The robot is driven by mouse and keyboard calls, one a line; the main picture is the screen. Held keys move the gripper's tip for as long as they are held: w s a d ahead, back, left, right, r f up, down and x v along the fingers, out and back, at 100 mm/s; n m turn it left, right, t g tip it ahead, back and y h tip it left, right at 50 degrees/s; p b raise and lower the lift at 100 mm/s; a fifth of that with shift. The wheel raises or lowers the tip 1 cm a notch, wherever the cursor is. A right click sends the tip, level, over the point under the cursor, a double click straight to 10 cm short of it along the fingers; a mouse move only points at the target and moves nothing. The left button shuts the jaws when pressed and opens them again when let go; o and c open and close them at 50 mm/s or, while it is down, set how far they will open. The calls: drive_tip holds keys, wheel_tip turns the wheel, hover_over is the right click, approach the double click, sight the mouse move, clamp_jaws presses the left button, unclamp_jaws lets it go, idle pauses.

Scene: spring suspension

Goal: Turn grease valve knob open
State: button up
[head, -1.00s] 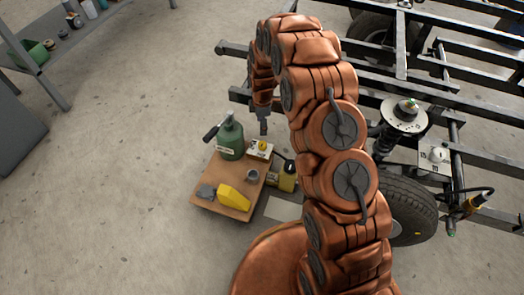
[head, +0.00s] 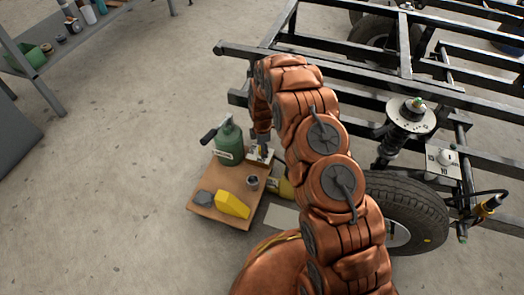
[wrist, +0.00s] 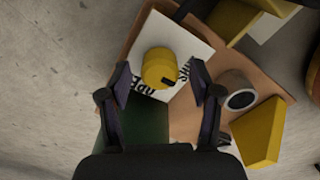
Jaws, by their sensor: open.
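The yellow knob (wrist: 159,68) sits on a white plate (wrist: 192,48) with black lettering, partly covered and upside down in the wrist view. A dark mark shows on the knob's side. My gripper (wrist: 160,82) is open, with one dark finger to the left of the knob and one to the right, and a gap on each side. I cannot tell how high the fingertips are above the plate. In the head view my gripper (head: 263,148) points down over the white plate (head: 262,157) and hides most of the knob.
A green can (head: 229,141) stands close left of the plate on a wooden board (head: 231,214). A grey cup (head: 252,183), a yellow wedge-shaped block (head: 232,205) and a yellow box (head: 284,189) are nearby. A vehicle frame (head: 330,72) and tyre (head: 412,205) lie right.

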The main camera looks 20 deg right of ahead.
drive_tip(key=shift+f, duration=0.5)
drive_tip(key=c, duration=1.1)
